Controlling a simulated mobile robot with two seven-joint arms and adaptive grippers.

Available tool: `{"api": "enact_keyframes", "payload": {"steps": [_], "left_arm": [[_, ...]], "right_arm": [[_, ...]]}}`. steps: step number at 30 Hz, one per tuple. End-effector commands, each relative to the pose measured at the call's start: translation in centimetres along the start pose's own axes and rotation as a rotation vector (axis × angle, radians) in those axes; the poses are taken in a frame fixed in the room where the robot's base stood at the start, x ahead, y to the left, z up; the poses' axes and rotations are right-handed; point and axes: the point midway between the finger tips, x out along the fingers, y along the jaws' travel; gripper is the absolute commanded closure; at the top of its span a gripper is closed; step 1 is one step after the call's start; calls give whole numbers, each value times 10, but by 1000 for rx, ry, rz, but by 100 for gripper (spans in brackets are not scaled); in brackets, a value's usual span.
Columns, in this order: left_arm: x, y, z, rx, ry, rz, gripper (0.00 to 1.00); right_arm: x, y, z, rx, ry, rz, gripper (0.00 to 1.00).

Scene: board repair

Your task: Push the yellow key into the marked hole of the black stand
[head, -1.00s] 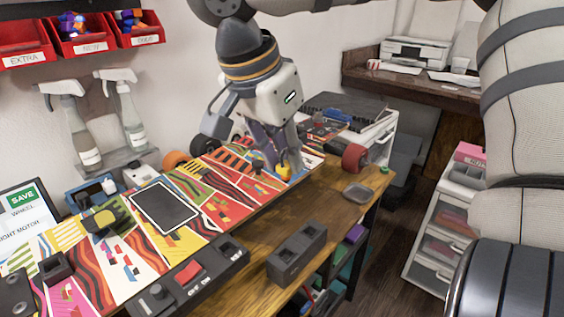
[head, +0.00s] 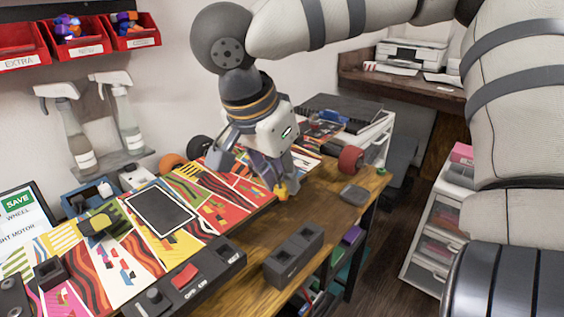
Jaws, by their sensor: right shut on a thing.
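My right gripper (head: 276,182) is shut on the yellow key (head: 281,193) and points down over the wooden table at the right end of the patterned board. The key shows only as a small yellow piece at the fingertips. The black stand (head: 294,256), a dark block with two openings in its top, sits near the table's front edge, below and a little right of the gripper. The key is apart from the stand. I cannot make out a mark on either opening. My left gripper is not in view.
The patterned board (head: 205,205) lies left of the stand, with a dark control strip (head: 196,277) along its front. A small grey dish (head: 354,194) lies on the table at right. A red wheel (head: 351,159) stands behind it. Bare wood surrounds the stand.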

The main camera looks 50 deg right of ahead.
Motion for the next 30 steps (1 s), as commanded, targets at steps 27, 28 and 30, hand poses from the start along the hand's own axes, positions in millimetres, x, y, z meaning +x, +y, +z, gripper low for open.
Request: {"api": "enact_keyframes", "payload": {"steps": [27,28,30], "left_arm": [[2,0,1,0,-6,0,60],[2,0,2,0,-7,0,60],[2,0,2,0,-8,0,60]], "right_arm": [[67,1,28,-2,0,2,100],[69,1,29,-2,-1,2,100],[74,1,31,-2,-1,2,100]]}}
